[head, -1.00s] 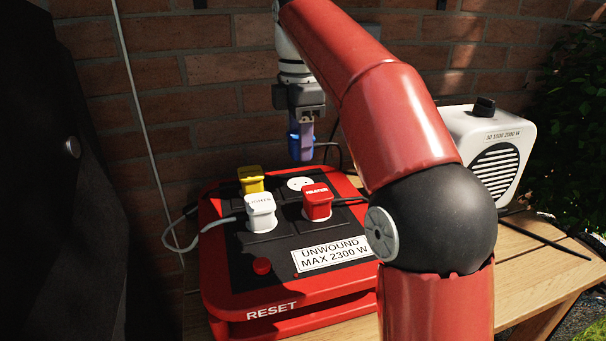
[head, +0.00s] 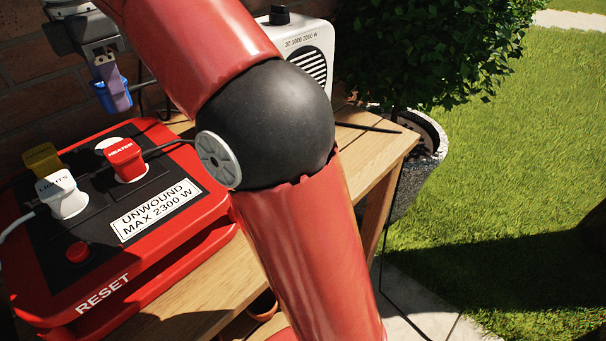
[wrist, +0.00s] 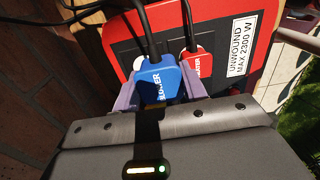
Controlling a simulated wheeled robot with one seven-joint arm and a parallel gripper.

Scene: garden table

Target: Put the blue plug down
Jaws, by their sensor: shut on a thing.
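The blue plug (head: 99,97) is held in my gripper (head: 112,88), above the back of the red cable reel box. In the wrist view the blue plug (wrist: 160,80) sits between the two purple fingers of my gripper (wrist: 160,88), with its black cable running away from it. The fingers are shut on its sides. In the head view my arm stands in front of part of the scene, and one finger covers part of the plug.
The red reel box (head: 215,210) carries a white plug (head: 62,195), a red plug (head: 125,160) and a yellow plug (head: 42,159). A white heater (head: 312,45) stands behind my arm on the wooden table (head: 372,160). A brick wall is close behind; bare tabletop shows at right.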

